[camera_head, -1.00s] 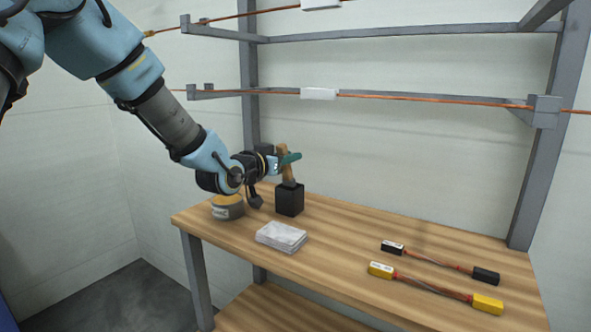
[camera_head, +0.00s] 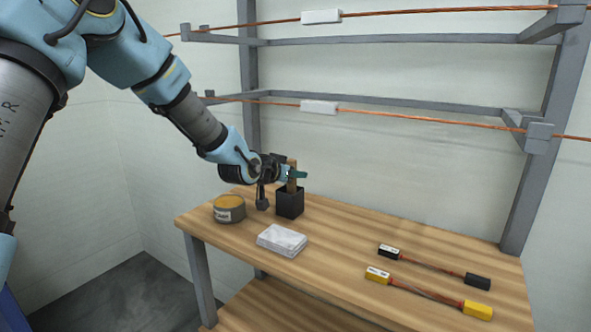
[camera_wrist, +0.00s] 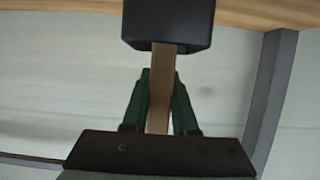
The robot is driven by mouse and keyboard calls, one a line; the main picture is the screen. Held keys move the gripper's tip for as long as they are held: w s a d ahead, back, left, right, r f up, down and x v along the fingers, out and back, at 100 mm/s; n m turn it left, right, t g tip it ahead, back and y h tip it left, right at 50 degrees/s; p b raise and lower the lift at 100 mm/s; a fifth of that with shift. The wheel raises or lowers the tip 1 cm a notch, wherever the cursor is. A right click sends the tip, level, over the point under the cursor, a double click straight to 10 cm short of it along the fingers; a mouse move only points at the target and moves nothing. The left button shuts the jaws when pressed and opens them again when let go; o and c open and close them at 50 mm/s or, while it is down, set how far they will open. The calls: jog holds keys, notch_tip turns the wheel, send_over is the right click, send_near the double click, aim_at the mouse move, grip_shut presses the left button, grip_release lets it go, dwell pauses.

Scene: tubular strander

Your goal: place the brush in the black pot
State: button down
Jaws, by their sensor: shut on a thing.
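The brush shows as a light wooden handle (camera_head: 291,178) standing upright, its lower end hidden inside the black pot (camera_head: 290,204). The pot is a square black container on the wooden table. My gripper (camera_head: 295,174) is shut on the handle just above the pot's rim. In the wrist view the green fingers of my gripper (camera_wrist: 159,100) close on both sides of the handle (camera_wrist: 162,75), which runs into the black pot (camera_wrist: 168,22). Whether the brush touches the pot's bottom is hidden.
A tin with an orange-yellow top (camera_head: 229,209) stands left of the pot. A white folded stack (camera_head: 282,240) lies in front. Two cable pieces, with black ends (camera_head: 478,281) and yellow ends (camera_head: 477,310), lie at right. Grey rack rails (camera_head: 400,38) rise behind the table.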

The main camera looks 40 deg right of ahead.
jog(key=c, duration=0.7)
grip_release()
jog(key=shift+f, duration=0.1)
jog(key=b+v, duration=0.2)
jog(key=v, duration=0.9)
jog(key=w+a+f+n+t+y, duration=0.1)
jog(key=w+a+f+n+y, duration=0.15)
jog(key=a, duration=0.65)
jog(key=w+a+f+n+t+y, duration=0.1)
jog(key=w+a+f+n+y, duration=0.2)
jog(key=a, duration=0.6)
jog(key=w+a+f+n+y, duration=0.1)
jog(key=w+a+f+y, duration=0.3)
jog(key=a, duration=0.5)
jog(key=s+a+n+g+y, duration=0.1)
jog(key=s+a+n, duration=0.1)
jog(key=a, duration=0.5)
jog(key=s+a+n+g+y, duration=0.1)
jog(key=s+a+n, duration=0.2)
jog(key=a, duration=0.5)
jog(key=s+a+f+n+g+y, duration=0.1)
jog(key=s+a+n, duration=0.1)
jog(key=s+a, duration=0.2)
jog(key=shift+s+a+f+g, duration=0.1)
jog(key=shift+s+a+g, duration=0.1)
jog(key=shift+a, duration=0.7)
jog(key=shift+s+a+f+g, duration=0.1)
jog(key=shift+a+g, duration=0.1)
jog(key=shift+a, duration=0.7)
jog(key=shift+r, duration=0.1)
